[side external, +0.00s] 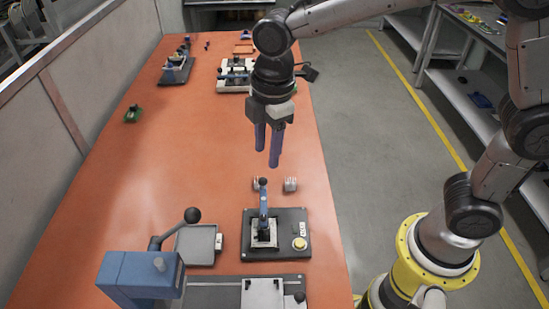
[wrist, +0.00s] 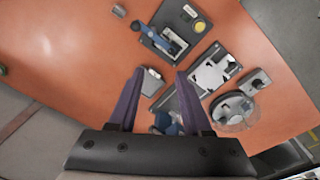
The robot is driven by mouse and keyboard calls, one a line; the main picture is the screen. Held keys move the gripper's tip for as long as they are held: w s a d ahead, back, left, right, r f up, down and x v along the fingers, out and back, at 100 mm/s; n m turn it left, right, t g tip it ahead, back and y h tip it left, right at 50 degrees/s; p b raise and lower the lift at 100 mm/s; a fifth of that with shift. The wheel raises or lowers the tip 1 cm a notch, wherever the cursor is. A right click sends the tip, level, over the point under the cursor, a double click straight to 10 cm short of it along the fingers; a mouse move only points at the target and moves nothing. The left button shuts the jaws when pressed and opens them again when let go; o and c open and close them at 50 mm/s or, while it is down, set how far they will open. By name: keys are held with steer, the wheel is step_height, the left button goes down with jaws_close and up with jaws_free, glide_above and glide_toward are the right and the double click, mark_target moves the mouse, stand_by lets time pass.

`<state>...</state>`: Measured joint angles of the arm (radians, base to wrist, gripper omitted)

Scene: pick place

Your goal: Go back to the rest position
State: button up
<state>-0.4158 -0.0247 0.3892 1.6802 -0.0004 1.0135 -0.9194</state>
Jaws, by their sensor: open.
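My gripper (side external: 267,150) hangs above the orange table (side external: 150,170) with its two blue fingers pointing down. It is open, and nothing shows between the fingers. In the side view it appears above and beyond a black fixture (side external: 262,250) with a blue lever and a yellow button. In the wrist view the gripper (wrist: 158,75) shows as two separated purple-blue fingers. The same fixture (wrist: 193,15) lies ahead of the fingertips there, clear of them.
A blue lever press (side external: 140,275) and a grey tray (side external: 198,246) stand at the front. Two small grey parts (side external: 290,184) lie behind the fixture. A green part (side external: 132,114) and further fixtures (side external: 176,68) are at the back left. The table's left middle is clear.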

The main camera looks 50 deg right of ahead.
steer(key=s+d+r+m+t, duration=0.3)
steer(key=s+d+r+m, duration=0.3)
steer(key=s+d+r, duration=0.45)
steer(key=s+d+f+m+t, duration=0.1)
steer(key=s+d+f+m, duration=0.3)
steer(key=s+m, duration=0.3)
steer(key=shift+s+d+f+m+t, duration=0.35)
steer(key=shift+f+m, duration=0.35)
steer(key=shift+m, duration=0.5)
